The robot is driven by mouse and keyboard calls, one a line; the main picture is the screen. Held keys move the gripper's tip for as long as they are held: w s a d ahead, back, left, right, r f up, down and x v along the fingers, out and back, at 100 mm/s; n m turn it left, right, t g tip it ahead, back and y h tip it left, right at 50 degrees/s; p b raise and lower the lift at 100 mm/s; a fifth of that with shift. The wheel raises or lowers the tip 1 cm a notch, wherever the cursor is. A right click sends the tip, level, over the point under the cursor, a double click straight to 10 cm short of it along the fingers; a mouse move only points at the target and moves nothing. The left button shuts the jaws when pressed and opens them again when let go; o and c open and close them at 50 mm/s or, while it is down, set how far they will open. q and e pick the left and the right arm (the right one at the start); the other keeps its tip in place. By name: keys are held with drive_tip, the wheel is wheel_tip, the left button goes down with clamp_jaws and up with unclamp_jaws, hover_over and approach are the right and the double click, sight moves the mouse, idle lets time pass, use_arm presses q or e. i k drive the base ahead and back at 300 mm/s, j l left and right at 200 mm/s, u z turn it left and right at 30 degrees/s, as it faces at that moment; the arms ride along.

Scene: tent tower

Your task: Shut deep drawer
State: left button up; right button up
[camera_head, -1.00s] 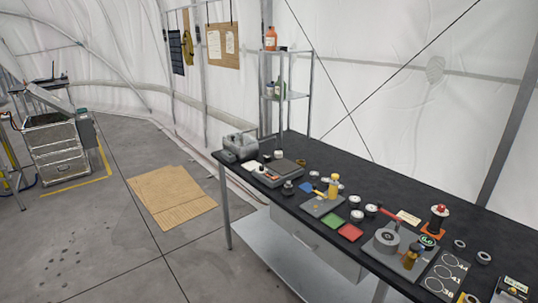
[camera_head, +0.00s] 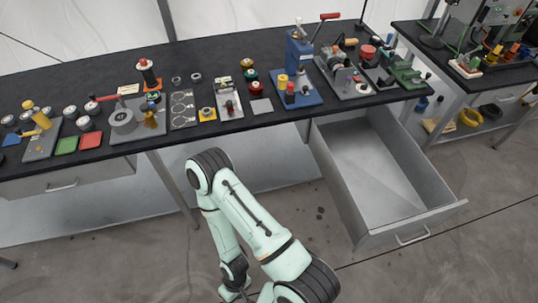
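The deep drawer (camera_head: 412,229) is a grey metal drawer under the right part of the black-topped workbench. It is pulled far out, and its inside looks empty. Its bar handle (camera_head: 413,236) is on the front panel, facing the lower right. One pale green arm of mine, which looks like the right, rises from the bottom edge left of the drawer and bends down again. Its gripper (camera_head: 238,292) is low at the bottom edge, clear of the drawer, and is too small and cut off to read its fingers. My other gripper is not in view.
The workbench top (camera_head: 232,56) carries many small parts and tools, including a blue press (camera_head: 298,50). A shallow drawer (camera_head: 75,178) at the left is shut. A second bench (camera_head: 408,32) stands at the right. The floor before the open drawer is clear.

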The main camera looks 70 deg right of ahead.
sight(384, 189)
drive_tip(key=z, duration=4)
